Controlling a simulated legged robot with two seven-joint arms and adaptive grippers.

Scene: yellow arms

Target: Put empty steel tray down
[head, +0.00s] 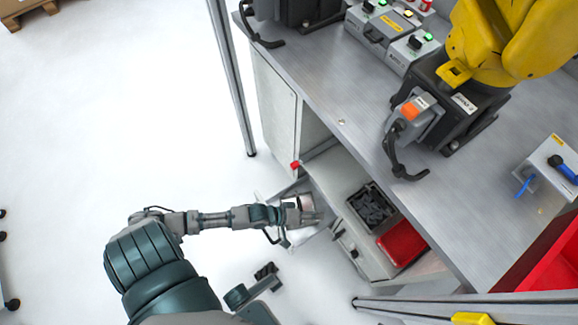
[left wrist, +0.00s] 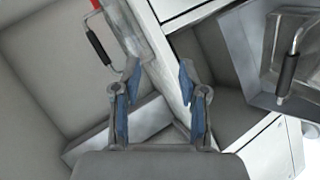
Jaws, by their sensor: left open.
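My left gripper (head: 305,216) is at the open lower front of the workbench, beside the shelf. In the left wrist view its two blue-padded fingers (left wrist: 158,85) stand apart, with nothing clearly held between them. A grey metal piece with a black handle (left wrist: 288,70) shows at the right of that view, to the right of the fingers. It may be the steel tray, but I cannot tell. In the head view the gripper hides much of the pale metal around it, and no tray can be picked out surely. My right gripper cannot be made out.
The steel workbench (head: 345,122) carries a yellow arm (head: 500,45) and grey control boxes (head: 385,30). A black bin of dark parts (head: 370,205) and a red bin (head: 402,243) sit on the shelf below. A metal post (head: 232,80) stands left of the bench.

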